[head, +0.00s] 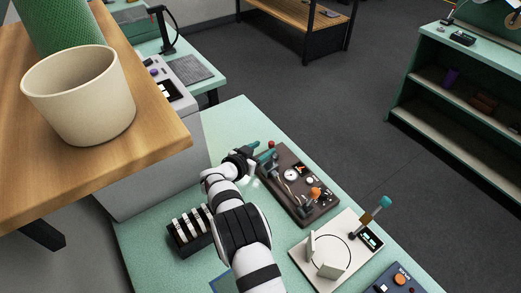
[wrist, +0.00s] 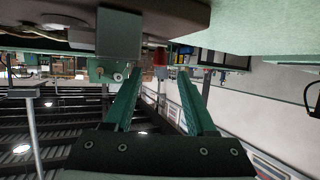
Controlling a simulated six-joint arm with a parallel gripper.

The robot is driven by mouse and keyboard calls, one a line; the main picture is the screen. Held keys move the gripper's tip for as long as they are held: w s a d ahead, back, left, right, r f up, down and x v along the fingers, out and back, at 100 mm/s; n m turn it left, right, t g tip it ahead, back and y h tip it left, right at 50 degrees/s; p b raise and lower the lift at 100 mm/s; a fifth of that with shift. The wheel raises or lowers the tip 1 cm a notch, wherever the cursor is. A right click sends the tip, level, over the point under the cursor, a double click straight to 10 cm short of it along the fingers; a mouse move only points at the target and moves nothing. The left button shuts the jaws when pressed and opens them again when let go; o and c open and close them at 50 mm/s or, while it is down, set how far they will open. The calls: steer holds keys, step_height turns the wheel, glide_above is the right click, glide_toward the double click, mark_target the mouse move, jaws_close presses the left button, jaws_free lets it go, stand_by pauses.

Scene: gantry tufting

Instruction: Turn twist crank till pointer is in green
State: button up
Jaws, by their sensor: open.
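A dark brown panel (head: 318,207) lies on the pale green bench. It carries a round white dial (head: 291,174), small metal parts and an orange knob (head: 315,193). The dial's pointer and any green zone are too small to read. A small red part (head: 271,145) shows at the panel's far left corner. My gripper (head: 260,150) is beside that corner with its teal fingers open. In the wrist view, my gripper (wrist: 158,74) is open and a red part (wrist: 160,57) shows between and beyond the fingertips. I cannot tell which part is the twist crank, or whether the fingers touch anything.
A white board (head: 310,265) with a teal-topped handle stands nearer, with a blue box (head: 398,282) beside it. A dark rack (head: 188,230) with white pieces is left of my arm. A wooden shelf (head: 165,130) with a cream pot (head: 80,98) overhangs the left.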

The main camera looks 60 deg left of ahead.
steer(key=shift+s+d+r, duration=0.25)
steer(key=shift+s, duration=0.3)
